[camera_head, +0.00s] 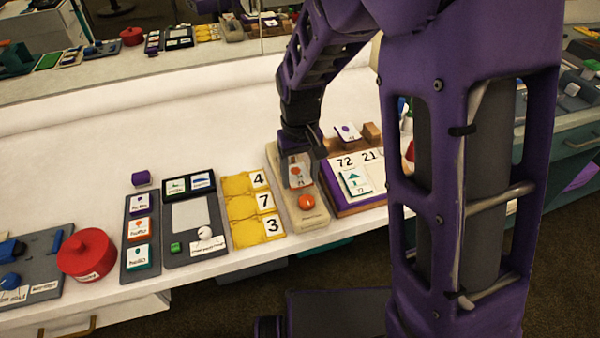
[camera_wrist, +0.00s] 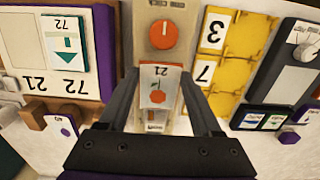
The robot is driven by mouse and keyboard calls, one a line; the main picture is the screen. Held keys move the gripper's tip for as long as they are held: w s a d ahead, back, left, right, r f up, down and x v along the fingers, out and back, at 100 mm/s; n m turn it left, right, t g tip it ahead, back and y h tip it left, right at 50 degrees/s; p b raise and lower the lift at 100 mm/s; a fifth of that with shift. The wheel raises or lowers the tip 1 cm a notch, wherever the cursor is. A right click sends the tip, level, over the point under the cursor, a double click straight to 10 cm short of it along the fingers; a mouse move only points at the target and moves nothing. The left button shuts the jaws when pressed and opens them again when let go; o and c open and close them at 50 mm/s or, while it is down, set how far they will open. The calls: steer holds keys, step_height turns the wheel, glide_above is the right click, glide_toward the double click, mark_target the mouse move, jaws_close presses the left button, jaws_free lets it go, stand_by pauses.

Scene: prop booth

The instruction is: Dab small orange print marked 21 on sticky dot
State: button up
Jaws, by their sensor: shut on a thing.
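A small print (camera_wrist: 158,97) marked 21, with an orange-red picture on white, is between the fingers of my gripper (camera_wrist: 159,75), which is shut on it. In the head view the print (camera_head: 299,173) is under my gripper (camera_head: 301,152), over a long beige board. The print appears apart from the dot. I cannot tell whether it touches the board. My wrist hides part of the board's far end.
Right of the beige board (camera_head: 316,220) is a purple-edged board (camera_head: 345,207) marked 72 and 21, with a green print (camera_head: 355,182) on its 72 side. Left are yellow pads (camera_head: 240,207) numbered 4, 7 and 3. A red round tin (camera_head: 86,255) stands further left.

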stand_by(0.3)
steer(key=shift+r+p, duration=2.45)
steer(key=shift+r, duration=0.6)
steer(key=shift+f, duration=0.1)
